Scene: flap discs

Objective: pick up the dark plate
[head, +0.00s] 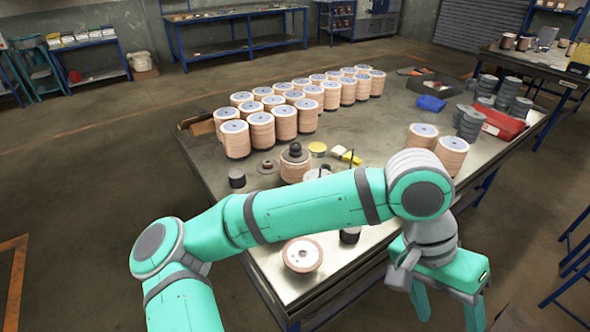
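A low, dark round plate (268,167) with a small raised centre lies on the metal table, left of a disc stack with a black knob on top. It is the flat dark piece that best fits the dark plate, though it is small in view. My gripper (448,308) hangs at the lower right, past the table's front edge and far from the plate. Its two green fingers point down and stand apart, with nothing seen between them. My arm crosses in front of the table and hides part of its middle.
The table (215,172) holds rows of tan disc stacks (262,132) behind the plate. The knobbed stack (295,165) and a short black cylinder (237,178) stand close by. A tan-rimmed disc (302,255) lies near the front. Grey stacks, a red tray (500,124) and blue bin (431,103) are right.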

